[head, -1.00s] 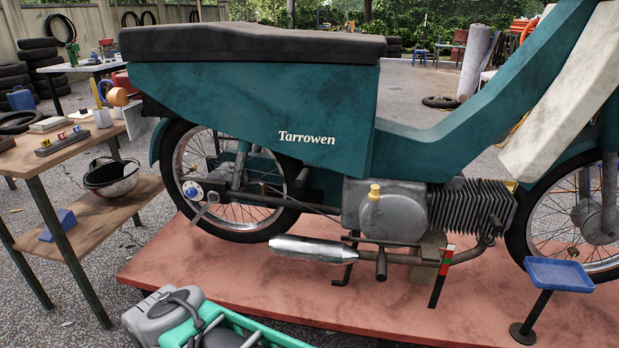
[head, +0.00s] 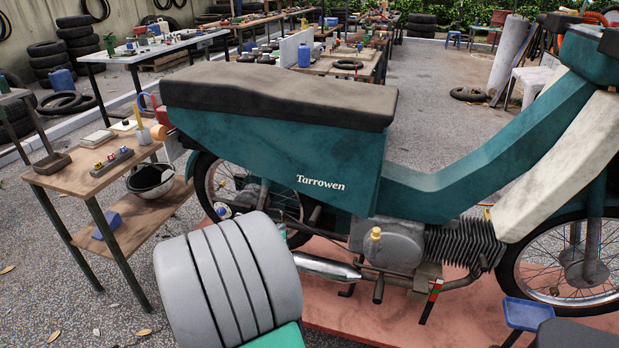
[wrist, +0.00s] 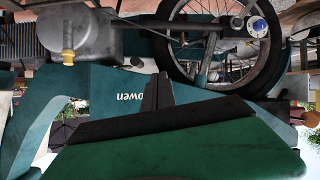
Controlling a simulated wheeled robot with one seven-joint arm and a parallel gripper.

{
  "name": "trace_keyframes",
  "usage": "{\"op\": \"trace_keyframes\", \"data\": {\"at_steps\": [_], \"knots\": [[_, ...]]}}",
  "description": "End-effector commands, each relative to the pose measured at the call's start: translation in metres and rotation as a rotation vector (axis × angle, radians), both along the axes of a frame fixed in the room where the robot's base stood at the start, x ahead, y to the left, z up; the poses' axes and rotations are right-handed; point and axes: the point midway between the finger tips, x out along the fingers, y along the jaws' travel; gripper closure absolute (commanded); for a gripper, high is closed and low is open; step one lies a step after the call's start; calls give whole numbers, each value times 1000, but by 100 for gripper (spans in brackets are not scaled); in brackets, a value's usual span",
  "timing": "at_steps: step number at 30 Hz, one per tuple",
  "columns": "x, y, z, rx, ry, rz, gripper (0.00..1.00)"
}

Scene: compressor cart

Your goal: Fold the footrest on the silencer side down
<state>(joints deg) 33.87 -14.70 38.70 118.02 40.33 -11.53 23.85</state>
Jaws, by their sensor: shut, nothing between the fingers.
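The teal moped stands side-on in the head view, with its silver silencer (head: 325,268) low beside the rear wheel. A short dark footrest peg (head: 378,290) sits under the engine (head: 388,243), just right of the silencer. It looks like it juts toward me or downward; its exact fold angle is unclear. My gripper (wrist: 158,72) is shut and empty in the wrist view, in front of the teal side panel (wrist: 105,85). That view is upside down and does not show the footrest. In the head view my grey arm hides the gripper and part of the rear wheel.
A blue tray stand (head: 527,313) is at the lower right. A wooden workbench (head: 95,178) is on the left. The moped stands on a reddish platform (head: 350,318).

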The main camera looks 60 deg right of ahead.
Motion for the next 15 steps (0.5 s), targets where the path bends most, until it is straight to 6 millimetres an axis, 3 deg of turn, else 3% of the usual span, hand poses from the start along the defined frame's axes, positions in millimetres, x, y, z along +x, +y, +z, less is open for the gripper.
{"op": "trace_keyframes", "data": {"at_steps": [1,4,10,15], "knots": [[-16,-17,29,-50,-1,-35,100],[-31,-35,42,-120,-7,-68,100],[-33,-56,35,-142,-10,-76,100],[-30,-89,23,-141,-10,-76,100]]}}
